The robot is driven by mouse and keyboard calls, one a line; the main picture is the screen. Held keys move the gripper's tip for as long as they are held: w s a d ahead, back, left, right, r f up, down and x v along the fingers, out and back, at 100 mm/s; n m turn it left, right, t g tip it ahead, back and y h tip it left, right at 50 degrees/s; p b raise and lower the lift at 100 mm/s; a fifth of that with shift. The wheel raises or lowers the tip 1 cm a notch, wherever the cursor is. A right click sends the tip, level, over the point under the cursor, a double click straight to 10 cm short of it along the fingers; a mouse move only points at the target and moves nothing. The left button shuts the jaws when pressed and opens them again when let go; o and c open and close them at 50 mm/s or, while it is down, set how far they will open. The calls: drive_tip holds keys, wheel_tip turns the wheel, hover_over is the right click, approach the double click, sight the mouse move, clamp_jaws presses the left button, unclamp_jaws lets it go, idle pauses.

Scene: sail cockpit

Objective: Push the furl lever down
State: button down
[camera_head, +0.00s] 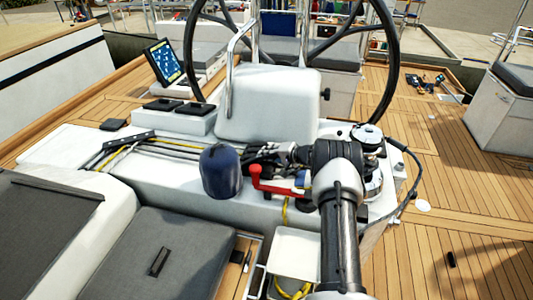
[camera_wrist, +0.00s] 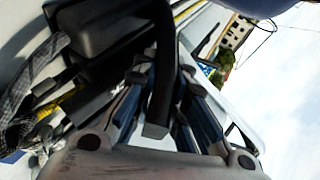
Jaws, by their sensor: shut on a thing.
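A black lever (camera_wrist: 161,80) stands between my gripper's fingers in the wrist view, with its squared end towards the palm. It rises from a black clutch housing (camera_wrist: 98,28). My gripper (camera_wrist: 166,68) is shut on this lever. In the head view my gripper (camera_head: 262,153) reaches left from my wrist to the clutch bank on the white cockpit ledge. The lever is too small and covered to make out there, and no label can be read. A red lever (camera_head: 272,184) sticks out just below my gripper, apart from the fingers.
A dark blue covered winch (camera_head: 221,172) stands close left of my gripper. A silver winch (camera_head: 370,140) is right, behind my wrist. Ropes (camera_head: 150,148) run along the ledge. A steering wheel (camera_head: 386,60) and white pedestal (camera_head: 270,105) stand behind. Wooden deck (camera_head: 465,215) is mostly clear right.

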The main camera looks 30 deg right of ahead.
drive_tip(key=shift+a, duration=0.1)
drive_tip(key=c, duration=1.6)
unclamp_jaws()
drive_tip(key=shift+r, duration=0.1)
